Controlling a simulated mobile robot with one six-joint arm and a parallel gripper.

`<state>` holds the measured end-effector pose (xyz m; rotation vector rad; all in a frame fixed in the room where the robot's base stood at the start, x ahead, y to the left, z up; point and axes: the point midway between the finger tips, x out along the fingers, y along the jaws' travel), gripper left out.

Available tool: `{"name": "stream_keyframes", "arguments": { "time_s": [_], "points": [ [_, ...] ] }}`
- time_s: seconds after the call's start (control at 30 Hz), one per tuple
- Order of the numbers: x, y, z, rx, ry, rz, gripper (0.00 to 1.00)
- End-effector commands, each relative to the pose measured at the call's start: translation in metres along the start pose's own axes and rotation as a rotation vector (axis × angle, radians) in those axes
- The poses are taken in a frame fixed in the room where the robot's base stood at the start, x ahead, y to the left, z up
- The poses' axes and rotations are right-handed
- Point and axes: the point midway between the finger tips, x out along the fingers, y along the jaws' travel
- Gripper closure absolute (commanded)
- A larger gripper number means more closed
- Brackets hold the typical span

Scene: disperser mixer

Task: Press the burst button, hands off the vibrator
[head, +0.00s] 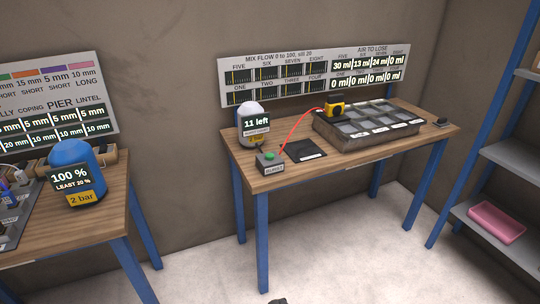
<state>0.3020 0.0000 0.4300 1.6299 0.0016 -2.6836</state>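The burst button is a green cap (268,155) on a small grey box (270,163) with a label on its front. It stands at the front left of the right-hand wooden table (262,183). A red hose (296,130) runs from near the button box to the yellow block. No gripper can be made out; nothing is seen touching the button or the yellow block.
A black mat (300,150) lies right of the box. A blue tank (71,153) stands on the left table. Blue-framed shelves (508,155) are at right. Floor in front is mostly clear.

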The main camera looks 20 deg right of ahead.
Motion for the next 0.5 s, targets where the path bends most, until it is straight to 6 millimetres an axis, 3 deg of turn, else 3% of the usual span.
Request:
{"name": "stream_keyframes", "arguments": {
  "time_s": [0.03, 0.27, 0.5],
  "points": [
    [0.0000, 0.0000, 0.0000, 0.000, 0.000, 0.000, 0.64],
    [0.0000, 0.0000, 0.0000, 0.000, 0.000, 0.000, 1.00],
    [0.0000, 0.0000, 0.0000, 0.000, 0.000, 0.000, 1.00]
  ]
}}
